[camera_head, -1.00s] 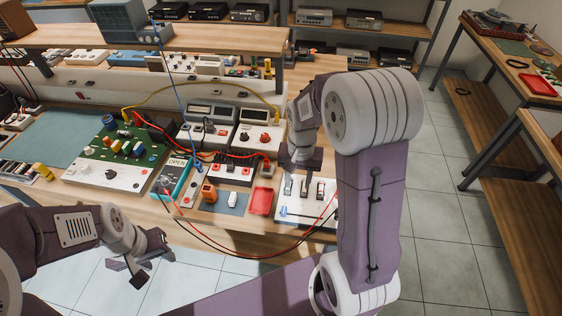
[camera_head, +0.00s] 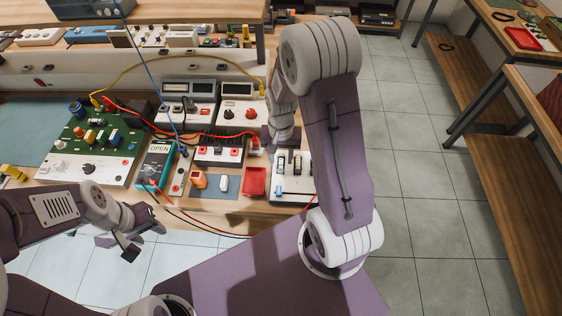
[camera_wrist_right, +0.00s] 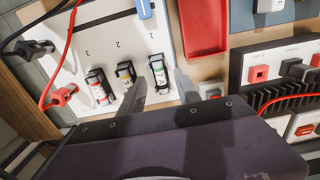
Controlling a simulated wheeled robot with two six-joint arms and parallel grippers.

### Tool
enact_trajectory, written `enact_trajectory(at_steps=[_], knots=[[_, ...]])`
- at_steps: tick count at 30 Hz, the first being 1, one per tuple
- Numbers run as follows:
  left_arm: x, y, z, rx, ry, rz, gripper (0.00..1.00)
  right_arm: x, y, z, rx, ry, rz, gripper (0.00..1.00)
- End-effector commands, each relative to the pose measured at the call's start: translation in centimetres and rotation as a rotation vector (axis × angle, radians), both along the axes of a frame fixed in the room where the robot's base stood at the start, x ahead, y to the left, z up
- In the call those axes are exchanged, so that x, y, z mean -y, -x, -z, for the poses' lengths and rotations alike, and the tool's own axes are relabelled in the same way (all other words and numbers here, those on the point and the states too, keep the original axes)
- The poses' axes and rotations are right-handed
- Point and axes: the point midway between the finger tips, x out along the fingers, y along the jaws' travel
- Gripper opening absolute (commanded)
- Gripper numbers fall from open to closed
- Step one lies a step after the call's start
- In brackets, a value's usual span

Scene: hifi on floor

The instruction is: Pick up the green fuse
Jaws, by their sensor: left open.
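The green fuse (camera_wrist_right: 158,72) sits upright in the slot by the mark 1 of a white panel (camera_wrist_right: 73,58), which also shows in the head view (camera_head: 300,195). A yellow fuse (camera_wrist_right: 126,76) and a red fuse (camera_wrist_right: 99,90) stand in the slots to its left. My right gripper (camera_wrist_right: 160,80) is open, with one finger on each side of the green fuse in the wrist view. I cannot tell whether they touch it. In the head view my right gripper (camera_head: 280,142) is at the panel's back edge, partly hidden. My left gripper (camera_head: 140,240) is open and empty, in front of the bench.
A red tray (camera_head: 254,182) lies left of the panel, and a blue switch (camera_wrist_right: 144,9) is on the panel. Red and black leads (camera_wrist_right: 69,50) run at the panel's left in the wrist view. A teal meter (camera_head: 156,165) and green board (camera_head: 92,150) stand further left.

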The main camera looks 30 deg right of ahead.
Motion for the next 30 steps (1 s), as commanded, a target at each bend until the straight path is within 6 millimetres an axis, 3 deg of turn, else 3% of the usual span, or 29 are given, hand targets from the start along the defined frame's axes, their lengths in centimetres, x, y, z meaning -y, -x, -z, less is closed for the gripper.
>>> enact_trajectory(at_steps=[3, 9, 13, 24, 30], knots=[[0.0, 0.0, 0.1, 0.000, 0.000, 0.000, 0.43, 0.0, 0.0, 1.0, 0.000, 0.000, 0.000, 0.39], [0.0, 0.0, 0.1, 0.000, 0.000, 0.000, 0.43, 0.0, 0.0, 1.0, 0.001, 0.001, 0.000, 0.37], [0.0, 0.0, 0.1, 0.000, 0.000, 0.000, 0.43, 0.0, 0.0, 1.0, 0.001, 0.001, 0.000, 0.01], [0.0, 0.0, 0.1, 0.000, 0.000, 0.000, 0.43, 0.0, 0.0, 0.7, 0.001, 0.000, 0.000, 0.00], [0.0, 0.0, -0.1, 0.000, 0.000, 0.000, 0.43, 0.0, -0.1, -1.5, 0.005, 0.001, 0.000, 0.00]])
